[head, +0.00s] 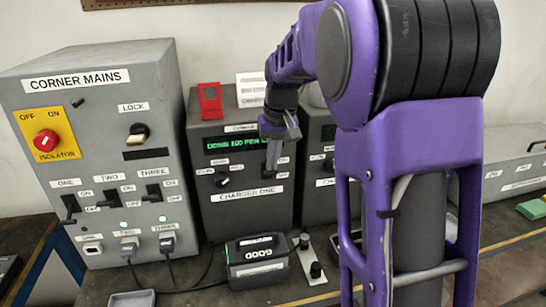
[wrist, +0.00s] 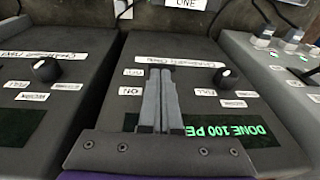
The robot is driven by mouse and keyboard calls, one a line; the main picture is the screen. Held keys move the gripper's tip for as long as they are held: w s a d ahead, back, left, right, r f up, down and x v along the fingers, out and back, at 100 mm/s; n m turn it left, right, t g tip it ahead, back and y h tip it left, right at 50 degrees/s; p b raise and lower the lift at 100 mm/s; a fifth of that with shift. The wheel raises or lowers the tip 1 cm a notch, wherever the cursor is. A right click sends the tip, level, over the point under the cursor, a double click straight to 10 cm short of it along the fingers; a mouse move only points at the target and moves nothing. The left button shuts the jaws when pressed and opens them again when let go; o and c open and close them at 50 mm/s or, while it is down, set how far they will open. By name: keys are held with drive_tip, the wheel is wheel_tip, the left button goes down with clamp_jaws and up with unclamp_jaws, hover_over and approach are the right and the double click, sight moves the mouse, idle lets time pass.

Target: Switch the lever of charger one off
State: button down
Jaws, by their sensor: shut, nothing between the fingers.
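Charger one (head: 240,209) is the dark grey box in the middle of the head view, with a green display reading DONE 100 PER and a black knob (head: 222,180) at its lower left. My gripper (head: 269,174) is shut and empty in front of the right part of its face, beside the ON and OFF labels. In the wrist view the charger's face (wrist: 204,77) appears upside down. The shut fingers (wrist: 167,72) cover the place beside the ON label (wrist: 123,91) and OFF label (wrist: 133,72). The lever is hidden behind the fingers, so its position and any contact cannot be told.
The corner mains box (head: 100,130) stands left, with switches and plugged cables. A second charger (head: 312,205) stands close on the right. A black battery (head: 257,262) labelled GOOD sits in front. A red device (head: 210,100) and a white card (head: 251,88) are on top.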

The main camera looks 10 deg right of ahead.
drive_tip(key=shift+f+b, duration=0.15)
drive_tip(key=shift+b, duration=0.15)
drive_tip(key=shift+s+f+b, duration=0.1)
drive_tip(key=shift+b, duration=0.25)
drive_tip(key=shift+t, duration=0.4)
